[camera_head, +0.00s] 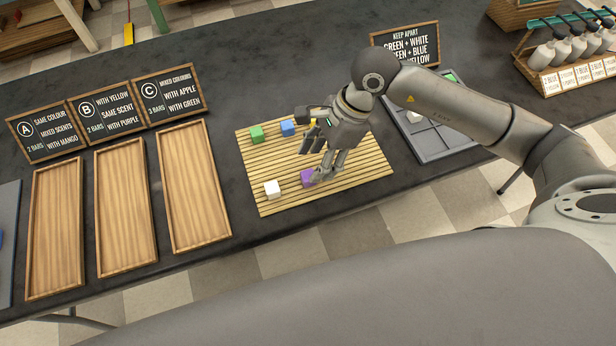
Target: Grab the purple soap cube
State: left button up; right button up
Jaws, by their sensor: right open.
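The purple soap cube (306,178) sits on the slatted wooden board (350,178), near its front edge. My right gripper (316,164) is open above the board, with one finger close over the purple cube. I cannot tell whether the finger touches it. A white cube (272,189) is to the left of the purple one. A green cube (257,133) and a blue cube (288,128) stand at the back of the board. A yellow cube (314,122) is partly hidden behind my right gripper. My left gripper is not in view.
Three empty wooden trays, A (57,225), B (124,205) and C (194,185), lie at the left under chalkboard signs. A grey compartment tray (440,148) lies right of the board, partly behind my arm. A bottle rack (570,58) stands at the far right.

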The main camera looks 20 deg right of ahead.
aim_at(309, 175)
jog(key=b+x, duration=0.1)
jog(key=x, duration=0.3)
jog(key=shift+s+a+f+b, duration=0.1)
jog(key=shift+f+b, duration=0.2)
jog(key=c, duration=0.3)
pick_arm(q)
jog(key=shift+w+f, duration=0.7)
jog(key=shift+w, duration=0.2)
pick_arm(e)
jog(key=c, duration=0.6)
